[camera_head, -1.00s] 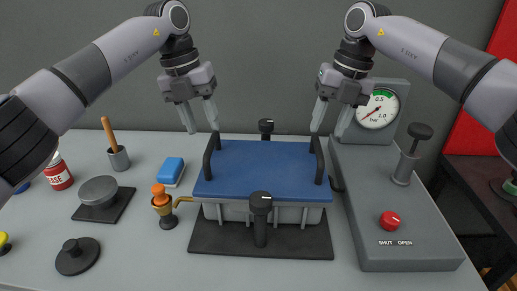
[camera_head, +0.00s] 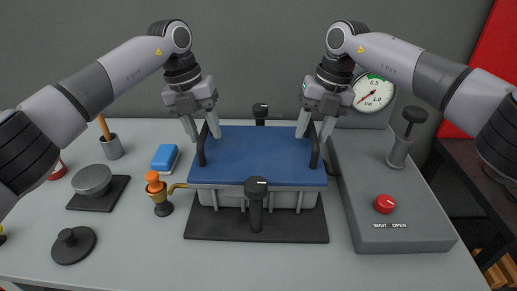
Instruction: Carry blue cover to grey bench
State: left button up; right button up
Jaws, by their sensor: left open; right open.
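The blue cover (camera_head: 257,155) lies flat on top of the grey roller unit (camera_head: 283,197) in the middle of the bench. It has a black handle at its left edge (camera_head: 202,148) and another at its right edge (camera_head: 314,148). My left gripper (camera_head: 203,132) is open, with its fingers at the top of the left handle. My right gripper (camera_head: 313,130) is open, with its fingers at the top of the right handle. I cannot tell whether the fingers touch the handles. The grey bench (camera_head: 120,236) spreads under the unit and to its left.
Black knob posts stand in front (camera_head: 256,205) and behind (camera_head: 260,113) the cover. An orange and brass valve (camera_head: 157,190) and a blue-and-white block (camera_head: 165,157) are to the left. A grey console with a red knob (camera_head: 385,204) and a gauge (camera_head: 373,94) stands on the right.

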pick_arm(q)
jog(key=shift+d+f, duration=0.1)
jog(key=shift+f, duration=0.3)
pick_arm(e)
jog(key=shift+a+f, duration=0.1)
jog(key=shift+f, duration=0.3)
pick_arm(q)
jog(key=shift+c, duration=0.2)
pick_arm(e)
jog(key=shift+c, duration=0.3)
pick_arm(q)
grip_shut()
pick_arm(e)
grip_shut()
pick_arm(q)
jog(key=shift+r, duration=0.15)
pick_arm(e)
jog(key=shift+r, duration=0.1)
